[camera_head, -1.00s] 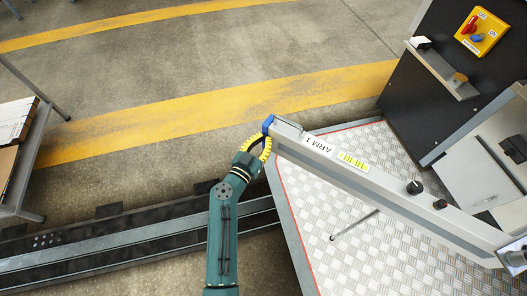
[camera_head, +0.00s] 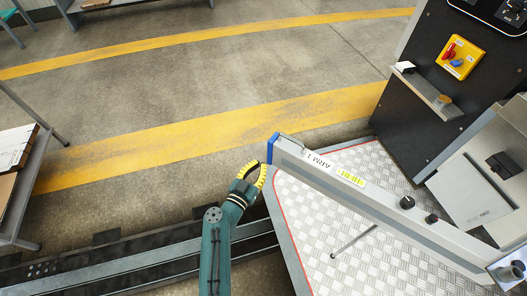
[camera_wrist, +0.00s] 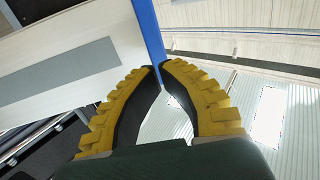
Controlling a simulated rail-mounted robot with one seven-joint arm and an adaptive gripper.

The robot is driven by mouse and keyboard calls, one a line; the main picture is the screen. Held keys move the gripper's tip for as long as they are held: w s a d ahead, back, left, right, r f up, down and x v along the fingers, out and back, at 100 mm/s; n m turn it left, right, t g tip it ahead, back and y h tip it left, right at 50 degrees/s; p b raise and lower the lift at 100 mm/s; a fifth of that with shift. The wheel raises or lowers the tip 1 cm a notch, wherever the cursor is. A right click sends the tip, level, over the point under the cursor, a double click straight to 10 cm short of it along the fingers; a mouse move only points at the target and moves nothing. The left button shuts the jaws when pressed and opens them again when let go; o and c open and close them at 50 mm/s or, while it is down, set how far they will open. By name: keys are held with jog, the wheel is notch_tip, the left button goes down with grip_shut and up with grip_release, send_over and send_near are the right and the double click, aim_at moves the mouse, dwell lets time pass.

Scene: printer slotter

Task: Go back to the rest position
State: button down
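My gripper (camera_head: 261,168) is low in the middle of the head view, at the end of my green arm. Its yellow-ribbed fingers curve toward each other, and the tips almost meet in the wrist view (camera_wrist: 161,66). Nothing is seen held between them. The blue end cap (camera_head: 272,147) of the long grey bar marked "ARM 1" (camera_head: 375,203) is just right of the fingertips. In the wrist view the blue edge (camera_wrist: 149,28) runs behind the fingertips. A narrow gap seems to lie between fingers and cap, but contact is hard to judge.
The machine's dark panel (camera_head: 415,125) with a yellow switch box (camera_head: 458,57) stands at right. A metal tread platform (camera_head: 310,222) lies under the bar. A rail (camera_head: 120,262) runs at lower left. A table with boxes (camera_head: 32,185) is at the left edge. Open floor (camera_head: 200,80) lies beyond.

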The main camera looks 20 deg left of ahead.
jog(key=s+a+p, duration=0.1)
jog(key=s+p, duration=0.2)
jog(key=s, duration=0.5)
jog(key=shift+s+a, duration=0.2)
jog(key=shift+a, duration=0.1)
